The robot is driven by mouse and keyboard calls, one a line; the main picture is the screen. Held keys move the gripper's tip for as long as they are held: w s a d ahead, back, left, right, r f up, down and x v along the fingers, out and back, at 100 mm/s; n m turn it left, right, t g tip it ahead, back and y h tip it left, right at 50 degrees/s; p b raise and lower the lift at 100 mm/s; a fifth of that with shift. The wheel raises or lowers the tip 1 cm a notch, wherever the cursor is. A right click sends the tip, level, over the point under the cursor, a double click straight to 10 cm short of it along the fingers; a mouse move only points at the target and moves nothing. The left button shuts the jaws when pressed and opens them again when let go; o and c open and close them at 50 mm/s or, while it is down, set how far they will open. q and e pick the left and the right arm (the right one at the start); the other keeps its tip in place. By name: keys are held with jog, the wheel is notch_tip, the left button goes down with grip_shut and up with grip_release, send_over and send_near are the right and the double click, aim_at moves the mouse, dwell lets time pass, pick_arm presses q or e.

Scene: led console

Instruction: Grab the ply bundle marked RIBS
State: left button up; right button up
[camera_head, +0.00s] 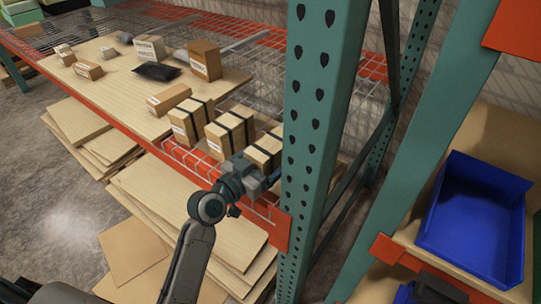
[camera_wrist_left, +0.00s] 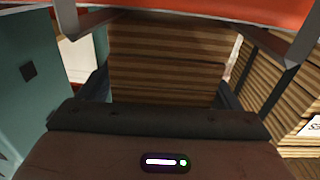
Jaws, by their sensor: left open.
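Several ply bundles with black straps stand in a row at the front edge of the rack shelf: a left one (camera_head: 187,124), a middle one (camera_head: 228,130) and a right one (camera_head: 266,149) beside the teal upright. Their labels are too small to read in the head view. My left gripper (camera_head: 250,174) is open, in front of the right bundle. In the left wrist view, layered ply edges (camera_wrist_left: 165,65) lie between the spread fingers. A neighbouring bundle (camera_wrist_left: 285,85) at the right bears a partly cut-off white label (camera_wrist_left: 312,126).
The teal upright (camera_head: 323,100) stands close to the right of my left gripper. An orange beam (camera_head: 130,128) edges the shelf. Cartons (camera_head: 205,58) and a dark pouch (camera_head: 157,71) lie farther back. A blue bin (camera_head: 477,215) sits on another shelf at right.

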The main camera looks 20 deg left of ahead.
pick_arm(q)
jog(key=shift+c, duration=0.4)
jog(key=c, duration=1.4)
jog(key=shift+r, duration=0.1)
jog(key=shift+r, duration=0.1)
